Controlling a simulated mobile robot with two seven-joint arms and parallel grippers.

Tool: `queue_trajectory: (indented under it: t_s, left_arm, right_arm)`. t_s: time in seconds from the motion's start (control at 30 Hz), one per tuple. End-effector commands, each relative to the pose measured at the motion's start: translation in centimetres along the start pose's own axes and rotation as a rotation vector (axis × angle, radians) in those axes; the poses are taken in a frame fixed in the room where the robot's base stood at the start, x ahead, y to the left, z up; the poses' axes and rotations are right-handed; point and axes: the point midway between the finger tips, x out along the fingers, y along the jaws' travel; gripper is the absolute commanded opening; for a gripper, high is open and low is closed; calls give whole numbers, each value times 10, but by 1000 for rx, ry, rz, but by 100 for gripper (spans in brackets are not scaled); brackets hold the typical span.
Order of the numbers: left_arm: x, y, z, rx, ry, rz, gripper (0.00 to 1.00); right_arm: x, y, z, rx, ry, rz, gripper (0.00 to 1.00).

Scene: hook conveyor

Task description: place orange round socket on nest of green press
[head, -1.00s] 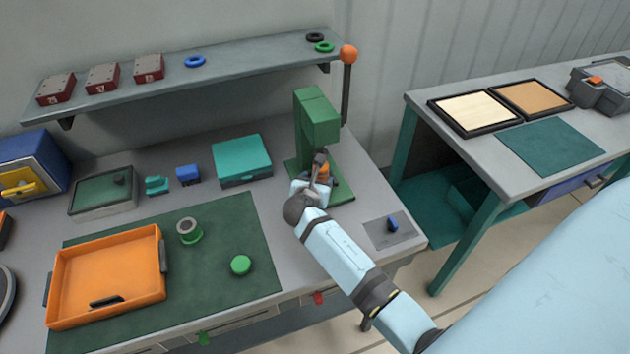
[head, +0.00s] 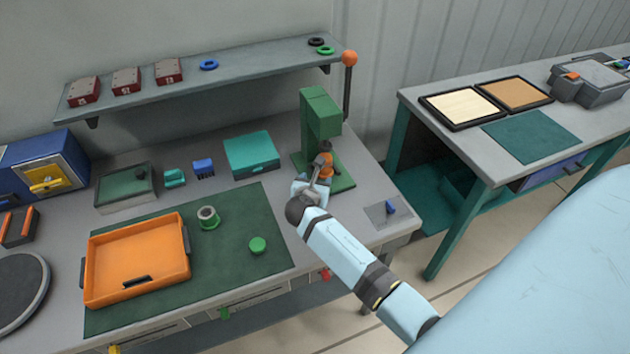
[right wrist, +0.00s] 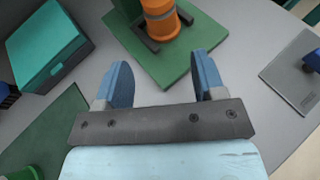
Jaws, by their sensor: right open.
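The green press (head: 319,120) stands upright at the back right of the workbench, on a green base plate (right wrist: 176,76). The orange round socket (head: 327,164), with a grey band, stands upright at the press's nest under its head; it also shows in the right wrist view (right wrist: 160,20). A dark bracket lies around the socket's foot. My right gripper (right wrist: 163,80) is open and empty, with blue fingertips apart from the socket and in front of it. In the head view the right gripper (head: 318,178) partly hides the press base. My left gripper is not in view.
An orange tray (head: 92,268), a green ring-topped socket (head: 208,218) and a green round piece (head: 258,245) are on the green mat. A teal box (head: 250,153) stands left of the press. A lever with an orange ball (head: 349,58) rises behind it.

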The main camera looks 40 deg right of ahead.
Motion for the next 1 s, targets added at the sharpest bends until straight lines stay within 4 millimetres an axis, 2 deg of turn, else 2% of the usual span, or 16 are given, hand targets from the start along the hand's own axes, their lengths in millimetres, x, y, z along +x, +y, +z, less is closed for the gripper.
queue_trajectory:
  t_s: [0.07, 0.17, 0.27, 0.4, 0.47, 0.5, 0.63, 0.7, 0.8, 1.0]
  left_arm:
    - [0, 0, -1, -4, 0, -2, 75]
    - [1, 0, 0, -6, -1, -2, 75]
    - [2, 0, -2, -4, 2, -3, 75]
    - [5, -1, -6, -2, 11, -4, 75]
    - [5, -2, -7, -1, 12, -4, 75]
    - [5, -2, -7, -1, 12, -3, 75]
    - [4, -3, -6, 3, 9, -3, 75]
    - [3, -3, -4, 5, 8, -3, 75]
    - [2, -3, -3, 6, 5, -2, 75]
    - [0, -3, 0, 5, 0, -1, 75]
  right_arm:
    - [-6, -3, -5, 60, 17, 25, 63]
    - [-27, -8, -22, 267, 82, 108, 63]
    - [-68, -13, -41, 620, 216, 224, 63]
    - [-139, -26, -73, 1194, 525, 307, 63]
    - [-167, -36, -93, 1423, 679, 279, 63]
    - [-184, -43, -107, 1566, 780, 238, 63]
    - [-231, -67, -147, 1956, 1049, 39, 63]
    - [-249, -78, -160, 2110, 1144, -71, 63]
    - [-266, -87, -169, 2250, 1225, -185, 63]
    - [-273, -90, -173, 2322, 1262, -247, 63]
